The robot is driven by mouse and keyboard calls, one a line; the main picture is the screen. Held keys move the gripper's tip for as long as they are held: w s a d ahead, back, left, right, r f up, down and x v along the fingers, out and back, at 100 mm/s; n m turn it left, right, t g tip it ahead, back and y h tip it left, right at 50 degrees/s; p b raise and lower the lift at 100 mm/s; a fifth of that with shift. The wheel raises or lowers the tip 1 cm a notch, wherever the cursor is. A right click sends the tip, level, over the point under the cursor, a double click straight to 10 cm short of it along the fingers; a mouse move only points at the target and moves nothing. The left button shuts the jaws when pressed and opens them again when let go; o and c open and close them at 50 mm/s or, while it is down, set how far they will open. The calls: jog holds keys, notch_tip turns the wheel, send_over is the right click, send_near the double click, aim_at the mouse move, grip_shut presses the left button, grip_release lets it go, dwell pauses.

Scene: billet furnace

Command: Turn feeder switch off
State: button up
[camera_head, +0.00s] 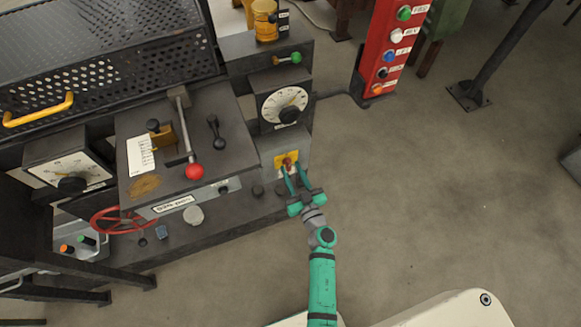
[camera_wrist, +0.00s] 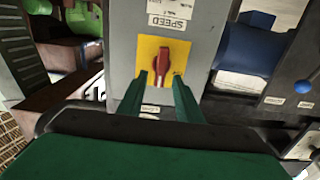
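A red rotary switch knob (camera_wrist: 161,60) sits on a yellow square plate (camera_wrist: 180,46) on the front of a grey box (camera_wrist: 200,25). The knob's handle stands nearly upright in the wrist view. The same red knob shows in the head view (camera_head: 287,160). My gripper (camera_head: 291,168) reaches up to it from below. In the wrist view the two green fingers of my gripper (camera_wrist: 159,76) are apart, their tips at either side of the knob's lower part. I cannot tell whether they touch it. A small label below the plate is too blurred to read.
A dial gauge (camera_head: 284,107) sits above the switch box. A red-knobbed lever (camera_head: 194,171) stands on the panel to the left, with a red handwheel (camera_head: 117,219) lower left. A red button panel (camera_head: 396,50) stands at the upper right.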

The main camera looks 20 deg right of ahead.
jog(key=shift+w, duration=0.85)
grip_shut()
